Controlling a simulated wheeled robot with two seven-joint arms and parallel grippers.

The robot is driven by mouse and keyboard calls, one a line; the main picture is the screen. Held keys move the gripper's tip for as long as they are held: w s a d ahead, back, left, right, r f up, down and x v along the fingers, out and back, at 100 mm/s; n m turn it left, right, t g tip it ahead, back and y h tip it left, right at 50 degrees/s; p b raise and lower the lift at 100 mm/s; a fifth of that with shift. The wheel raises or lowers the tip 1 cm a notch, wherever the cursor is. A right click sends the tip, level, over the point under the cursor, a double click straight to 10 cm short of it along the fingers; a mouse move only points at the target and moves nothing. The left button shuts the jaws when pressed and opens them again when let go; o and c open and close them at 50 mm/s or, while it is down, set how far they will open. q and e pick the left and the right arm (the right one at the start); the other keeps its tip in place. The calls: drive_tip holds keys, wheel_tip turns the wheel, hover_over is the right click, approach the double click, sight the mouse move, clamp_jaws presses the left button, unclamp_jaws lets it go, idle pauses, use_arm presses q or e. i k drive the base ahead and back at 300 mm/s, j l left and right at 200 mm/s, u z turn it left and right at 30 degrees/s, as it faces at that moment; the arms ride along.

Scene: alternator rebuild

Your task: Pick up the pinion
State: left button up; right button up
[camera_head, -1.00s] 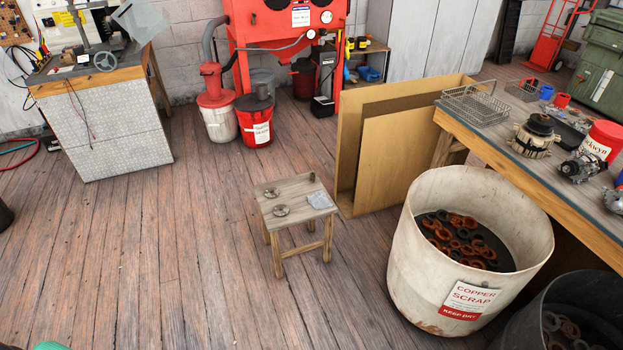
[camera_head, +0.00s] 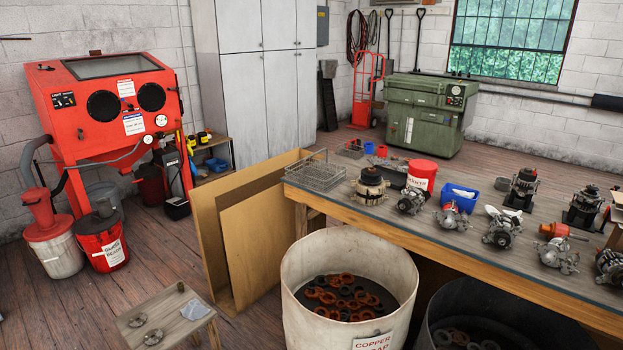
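A small dark upright cylinder (camera_head: 181,287), which may be the pinion, stands near the far edge of a low wooden stool (camera_head: 167,309). It is too small for me to make out any teeth. Two flat round metal parts, one farther back (camera_head: 138,320) and one nearer (camera_head: 153,337), lie on the left part of the stool top. A grey folded cloth (camera_head: 195,310) lies at its right. Neither of my grippers is in view.
A workbench (camera_head: 430,232) with several alternator parts runs along the right. A copper scrap bin (camera_head: 300,262) and a dark bin (camera_head: 440,300) stand before it. Cardboard sheets (camera_head: 245,225) lean behind the stool. The floor (camera_head: 80,300) left of the stool is clear.

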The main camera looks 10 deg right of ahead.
sight(180, 287)
drive_tip(key=i+j+u, duration=0.2)
drive_tip(key=i+j, duration=0.75)
drive_tip(key=i+l+u, duration=0.25)
